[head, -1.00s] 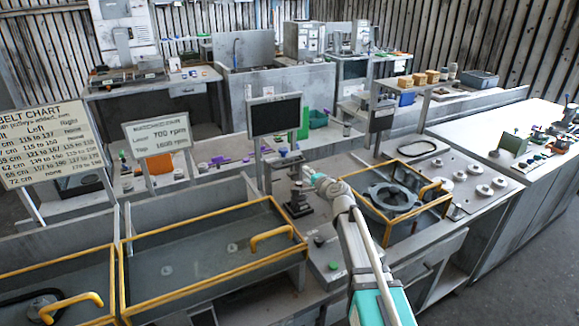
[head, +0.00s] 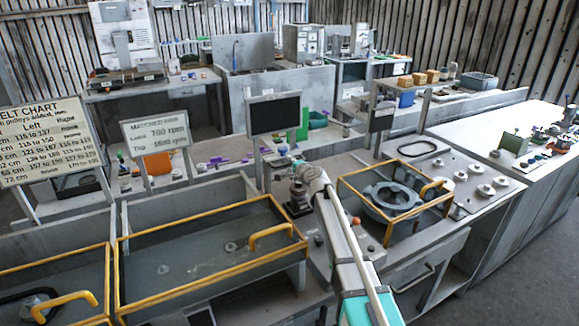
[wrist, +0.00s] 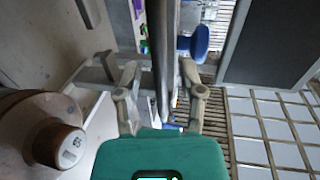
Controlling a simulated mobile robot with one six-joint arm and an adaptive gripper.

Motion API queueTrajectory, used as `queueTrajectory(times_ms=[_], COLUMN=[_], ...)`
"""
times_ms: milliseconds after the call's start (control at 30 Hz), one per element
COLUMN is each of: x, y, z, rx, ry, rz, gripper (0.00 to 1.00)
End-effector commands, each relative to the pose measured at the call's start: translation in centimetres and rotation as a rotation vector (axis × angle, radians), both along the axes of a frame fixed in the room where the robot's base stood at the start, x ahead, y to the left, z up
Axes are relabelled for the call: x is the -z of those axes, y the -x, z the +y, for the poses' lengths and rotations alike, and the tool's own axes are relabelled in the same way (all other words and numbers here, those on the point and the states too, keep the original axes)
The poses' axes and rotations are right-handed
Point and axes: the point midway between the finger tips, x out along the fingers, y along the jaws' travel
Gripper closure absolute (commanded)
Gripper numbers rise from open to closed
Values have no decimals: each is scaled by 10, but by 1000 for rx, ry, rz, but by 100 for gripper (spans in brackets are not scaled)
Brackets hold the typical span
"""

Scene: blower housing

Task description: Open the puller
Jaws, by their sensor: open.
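A small dark upright fixture (head: 298,197), which I take to be the puller, stands on the bench left of the yellow-framed housing; my gripper partly hides it. My gripper (head: 294,167) is at its upper part in the head view. In the wrist view my gripper (wrist: 163,98) is open, its fingers on either side of a grey metal bar (wrist: 164,45). I cannot tell whether they touch it. A blue knob (wrist: 194,43) shows just beyond the right finger. A round brownish part with a labelled cap (wrist: 60,146) is at lower left.
The yellow-framed guard (head: 430,205) around a grey ring housing (head: 391,199) is to the right. The floor at lower right is clear.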

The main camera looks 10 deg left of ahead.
Motion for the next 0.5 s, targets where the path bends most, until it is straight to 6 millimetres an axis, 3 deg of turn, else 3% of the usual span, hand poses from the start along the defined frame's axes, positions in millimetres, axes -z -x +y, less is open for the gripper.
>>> queueTrajectory(times_ms=[367, 400, 500], x=[1, 1, 1], y=[-3, -3, -3], z=[3, 3, 3], rx=[0, 0, -1], ry=[1, 1, 1], rz=[-1, -1, 0], gripper=[49, 51, 69])
